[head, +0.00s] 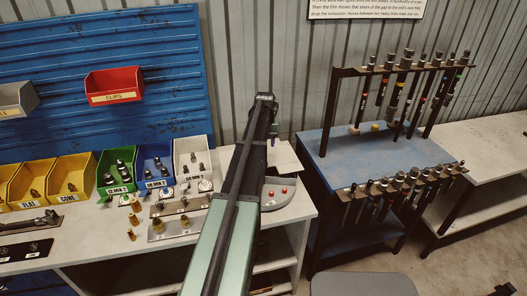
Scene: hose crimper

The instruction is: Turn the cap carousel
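I cannot pick out a cap carousel with certainty. A grey rounded fixture (276,194) with red round parts on top sits at the right end of the workbench, partly hidden behind my arm. My arm reaches from the bottom middle up over the bench. A small dark part shows beside its far end, but no gripper fingers can be made out. Whether anything is held does not show.
Yellow bins (72,178), a green bin (117,172), a blue bin (157,168) and a white bin (191,160) line the bench. A red clips bin (113,86) hangs on the blue panel. A hose rack (334,100) stands right. A grey stool (362,285) is in front.

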